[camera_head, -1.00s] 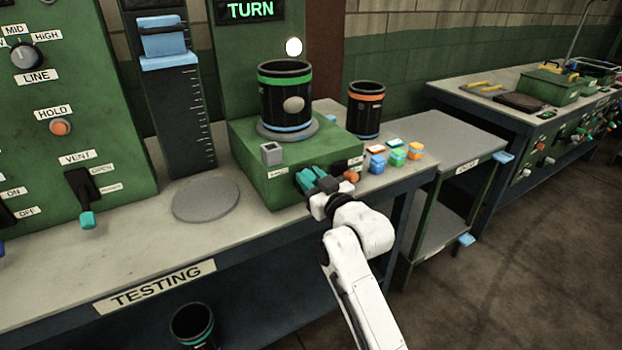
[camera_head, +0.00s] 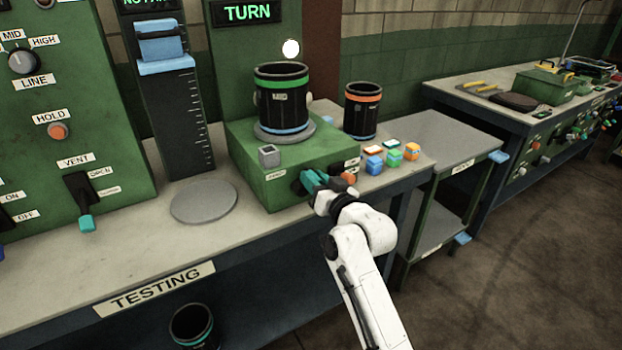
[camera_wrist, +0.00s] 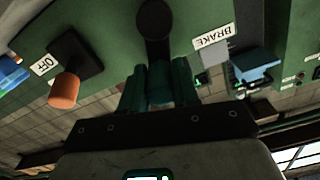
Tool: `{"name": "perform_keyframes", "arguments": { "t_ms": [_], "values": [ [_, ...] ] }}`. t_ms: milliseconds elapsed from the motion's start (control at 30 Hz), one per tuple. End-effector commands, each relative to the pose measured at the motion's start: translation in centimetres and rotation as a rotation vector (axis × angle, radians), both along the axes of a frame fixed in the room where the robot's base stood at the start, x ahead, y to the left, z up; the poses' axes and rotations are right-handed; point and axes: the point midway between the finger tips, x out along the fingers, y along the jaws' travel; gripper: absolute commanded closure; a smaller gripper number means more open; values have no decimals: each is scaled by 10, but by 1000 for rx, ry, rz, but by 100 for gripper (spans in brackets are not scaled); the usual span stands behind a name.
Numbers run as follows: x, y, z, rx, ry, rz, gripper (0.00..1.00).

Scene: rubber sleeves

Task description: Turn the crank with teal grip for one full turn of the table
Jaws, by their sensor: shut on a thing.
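A black sleeve (camera_head: 283,105) with a green band near its top and a blue band near its base stands upright on the round turntable (camera_head: 262,138) of a green box (camera_head: 290,170). A small pale label faces forward on the sleeve. My gripper (camera_head: 313,181) is at the box's front face, shut on the crank's teal grip. In the wrist view the teal grip (camera_wrist: 160,88) lies between my teal fingers, and the dark crank arm (camera_wrist: 154,20) runs up from it. My fingers hide much of the crank in the head view. A lit sign (camera_head: 248,12) reads TURN.
An orange knob (camera_head: 348,178) on a black lever sits right beside my gripper, by an OFF label in the wrist view. A grey block (camera_head: 269,155) stands on the box's left. An orange-banded sleeve (camera_head: 362,110) and several coloured blocks (camera_head: 374,164) stand to the right.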

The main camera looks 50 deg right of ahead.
Motion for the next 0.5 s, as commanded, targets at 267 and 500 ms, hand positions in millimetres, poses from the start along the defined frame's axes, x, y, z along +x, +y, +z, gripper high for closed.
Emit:
{"name": "perform_keyframes", "arguments": {
  "t_ms": [267, 500],
  "values": [
    [-6, -17, -7, 224, -60, -14, 100],
    [-9, -25, -17, 445, -122, -15, 99]
  ]
}}
